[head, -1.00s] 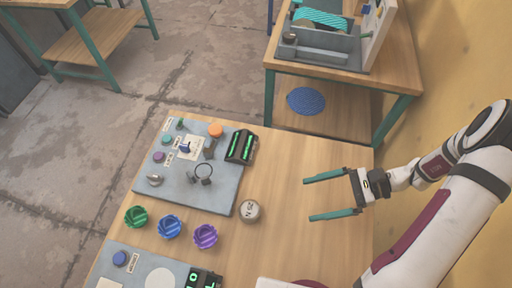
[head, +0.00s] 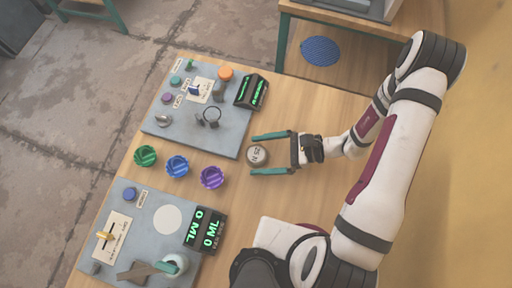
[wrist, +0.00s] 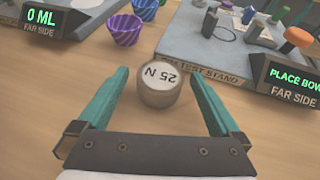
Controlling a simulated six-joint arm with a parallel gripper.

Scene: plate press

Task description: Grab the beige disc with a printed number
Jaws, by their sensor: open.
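The beige disc (head: 257,156) with "25 N" printed on its pale top lies on the wooden table, beside the right edge of the upper grey panel. In the wrist view the disc (wrist: 160,84) sits upright ahead of my gripper, between the tips of its fingers. My gripper (head: 254,155) is open, with one teal finger on each side of the disc. In the wrist view there is a gap between the disc and each finger of my gripper (wrist: 160,85).
Green (head: 145,156), blue (head: 177,166) and purple (head: 212,177) bowls stand left of the disc. The upper grey panel (head: 226,136) carries a display (head: 251,92) and small parts. A lower panel (head: 150,211) has a "0 ML" display (head: 205,231).

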